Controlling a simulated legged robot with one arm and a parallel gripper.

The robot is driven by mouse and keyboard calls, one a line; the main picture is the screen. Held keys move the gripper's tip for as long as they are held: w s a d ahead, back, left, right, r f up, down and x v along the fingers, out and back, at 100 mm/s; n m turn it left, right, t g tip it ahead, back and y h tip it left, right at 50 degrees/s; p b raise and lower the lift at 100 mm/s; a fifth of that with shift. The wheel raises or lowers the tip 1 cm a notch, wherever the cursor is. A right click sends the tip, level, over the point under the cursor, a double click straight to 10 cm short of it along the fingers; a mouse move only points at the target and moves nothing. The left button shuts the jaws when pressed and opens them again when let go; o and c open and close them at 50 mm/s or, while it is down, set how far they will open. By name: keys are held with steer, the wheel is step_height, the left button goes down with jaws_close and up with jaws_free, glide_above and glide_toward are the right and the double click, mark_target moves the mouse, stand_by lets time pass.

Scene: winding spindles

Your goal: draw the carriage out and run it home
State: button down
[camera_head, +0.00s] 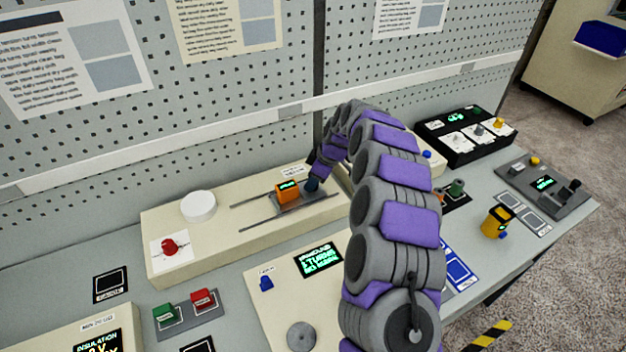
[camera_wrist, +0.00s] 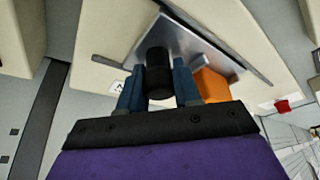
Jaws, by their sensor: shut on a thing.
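My gripper (camera_head: 313,184) is at the carriage's right side. In the wrist view the grey carriage plate (camera_wrist: 196,42) lies beyond my blue fingers. The fingers are shut on a black cylindrical knob (camera_wrist: 158,72) standing on the plate. The orange block (camera_wrist: 214,86) is right beside the right finger there. In the head view the knob is mostly hidden by my gripper.
A white round disc (camera_head: 198,206) and a red knob (camera_head: 169,246) sit on the cream unit's left part. A green-text display (camera_head: 319,260) is in front. A pegboard wall stands close behind. My arm hides part of the bench's middle.

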mark_target(281, 189)
steer(key=shift+f, duration=0.1)
steer(key=s+a, duration=0.2)
steer(key=a, duration=0.1)
steer(key=s+a, duration=0.1)
steer(key=a, duration=0.2)
steer(key=s+a, duration=0.2)
steer(key=a, duration=0.1)
steer(key=shift+s, duration=0.35)
steer(key=c, duration=1.1)
jaws_free()
steer(key=shift+a, duration=0.1)
steer(key=p+v, duration=0.3)
steer(key=v, duration=1.4)
steer(key=shift+d, duration=0.2)
